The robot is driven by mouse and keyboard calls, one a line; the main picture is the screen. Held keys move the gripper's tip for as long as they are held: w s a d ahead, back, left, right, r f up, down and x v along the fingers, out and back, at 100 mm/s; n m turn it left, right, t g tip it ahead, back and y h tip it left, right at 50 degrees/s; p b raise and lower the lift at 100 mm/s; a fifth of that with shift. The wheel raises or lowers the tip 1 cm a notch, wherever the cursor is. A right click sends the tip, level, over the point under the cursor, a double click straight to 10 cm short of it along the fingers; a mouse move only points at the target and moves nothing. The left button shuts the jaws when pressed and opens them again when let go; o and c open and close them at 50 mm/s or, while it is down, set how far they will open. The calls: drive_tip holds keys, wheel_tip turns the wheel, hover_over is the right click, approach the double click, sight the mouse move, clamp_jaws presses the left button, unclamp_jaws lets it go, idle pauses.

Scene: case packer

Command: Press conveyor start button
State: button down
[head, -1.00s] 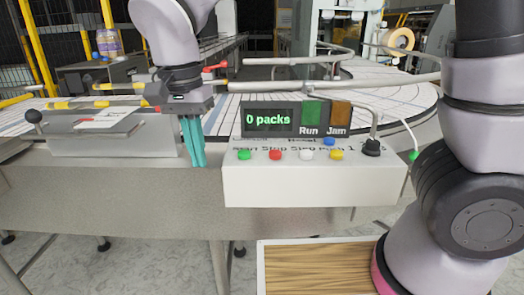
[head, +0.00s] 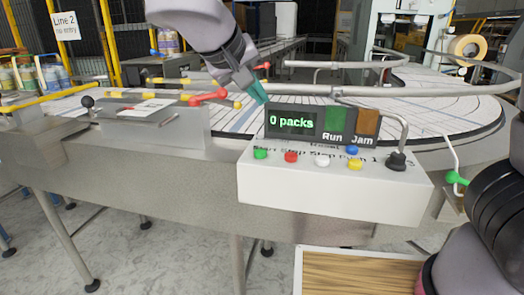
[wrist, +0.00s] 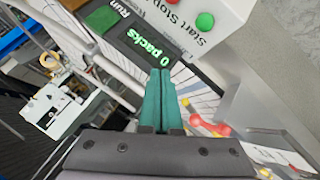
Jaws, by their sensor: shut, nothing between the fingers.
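The control box (head: 330,205) is white and stands at the conveyor's front edge. The green start button (head: 261,154) is the leftmost on its top, beside a red button (head: 291,156). In the wrist view the green button (wrist: 205,21) is at the top, beyond the fingertips. My gripper (head: 261,94) has teal fingers, shut and empty. It is behind and above the green button, beside the upper left corner of the display (head: 292,120), apart from the button. The display reads "0 packs".
White, yellow and blue buttons and a black knob (head: 397,161) share the box top. Grey rails (head: 330,90) run behind the display. A grey plate with a paper (head: 145,107) lies to the left. A wooden-topped surface (head: 345,270) is below the box.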

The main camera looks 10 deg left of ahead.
sight(258, 154)
drive_tip(key=shift+f, duration=0.15)
drive_tip(key=shift+f, duration=4.3)
drive_tip(key=shift+f, duration=0.1)
drive_tip(key=shift+f, duration=0.3)
